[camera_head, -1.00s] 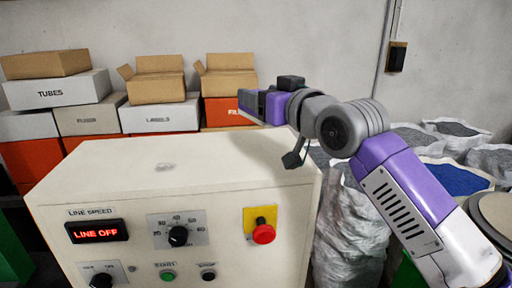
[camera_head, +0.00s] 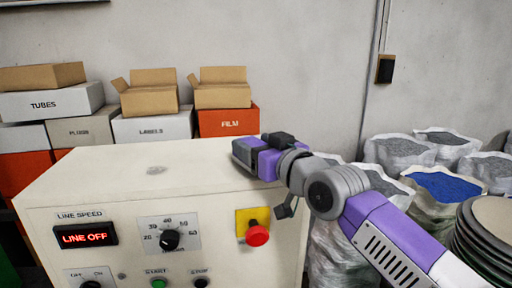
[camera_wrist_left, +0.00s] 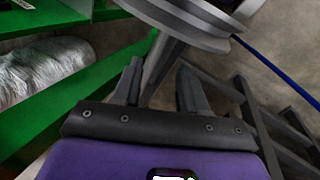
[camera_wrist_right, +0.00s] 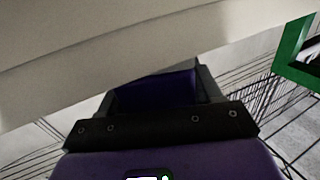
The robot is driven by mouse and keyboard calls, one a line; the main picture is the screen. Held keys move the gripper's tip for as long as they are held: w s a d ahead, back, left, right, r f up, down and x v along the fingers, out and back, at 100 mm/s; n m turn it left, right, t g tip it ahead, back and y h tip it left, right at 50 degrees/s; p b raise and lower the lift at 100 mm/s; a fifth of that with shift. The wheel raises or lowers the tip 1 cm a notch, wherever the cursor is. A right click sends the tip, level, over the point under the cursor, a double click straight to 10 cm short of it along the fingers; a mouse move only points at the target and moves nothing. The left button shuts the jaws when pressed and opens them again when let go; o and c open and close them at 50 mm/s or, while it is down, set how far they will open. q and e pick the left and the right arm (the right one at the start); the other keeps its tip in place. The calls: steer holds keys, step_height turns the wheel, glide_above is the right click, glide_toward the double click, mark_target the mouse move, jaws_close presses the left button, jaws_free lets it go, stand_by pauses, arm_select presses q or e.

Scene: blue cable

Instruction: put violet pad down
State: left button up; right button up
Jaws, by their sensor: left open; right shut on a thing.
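A dark violet pad (camera_wrist_right: 155,88) shows between the fingers of my right gripper (camera_wrist_right: 157,80) in the right wrist view, and the gripper is shut on it. In the head view my right gripper (camera_head: 240,152) is at the right part of the cream control cabinet's top (camera_head: 130,165). The pad cannot be made out there, and I cannot tell if it touches the top. My left gripper (camera_wrist_left: 162,75) shows only in the left wrist view, with its two fingers apart and nothing between them.
A red stop button (camera_head: 257,236) is on the cabinet front below my right gripper. Boxes (camera_head: 150,125) are stacked behind, and sacks (camera_head: 400,152) stand at right. In the left wrist view are a green shelf (camera_wrist_left: 75,95) and a blue cable (camera_wrist_left: 275,70). The cabinet top's left part is mostly clear.

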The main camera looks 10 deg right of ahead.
steer(key=shift+f, duration=0.15)
steer(key=o, duration=1.1)
steer(key=shift+s+r, duration=0.2)
steer(key=shift+s, duration=0.1)
steer(key=b+v, duration=0.5)
steer(key=v, duration=0.6)
steer(key=shift+s+d, duration=0.15)
steer(key=shift+s, duration=0.1)
